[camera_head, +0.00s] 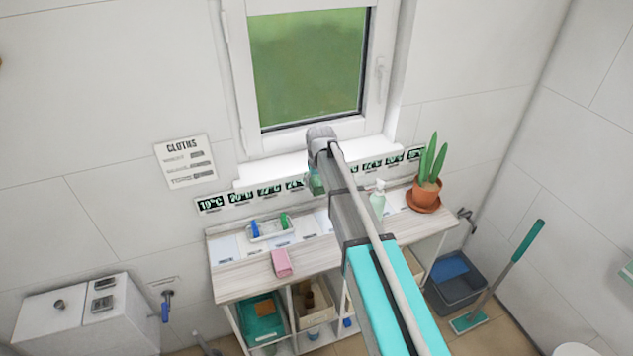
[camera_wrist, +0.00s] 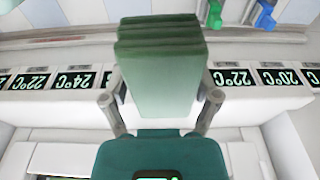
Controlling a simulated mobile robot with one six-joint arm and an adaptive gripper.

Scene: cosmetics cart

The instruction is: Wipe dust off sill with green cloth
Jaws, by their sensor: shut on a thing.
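The green cloth (camera_wrist: 160,65) is a folded block of darker and lighter green layers, clamped between the two fingers of my gripper (camera_wrist: 163,100) in the wrist view. In the head view, a small part of the cloth (camera_head: 317,184) shows below my wrist, in front of the wall under the window; my arm hides most of my gripper. The white sill (camera_head: 265,168) runs below the window, and my arm covers its middle. I cannot tell whether the cloth touches the sill. No dust can be made out on the sill's visible parts.
A strip of temperature displays (camera_head: 240,198) runs under the sill. Below it, a wooden-topped cart (camera_head: 240,277) carries a tray (camera_head: 271,231) with green and blue items, a pink block (camera_head: 281,262), a spray bottle (camera_head: 377,203) and a potted plant (camera_head: 426,193). The window handle (camera_head: 380,77) is at right.

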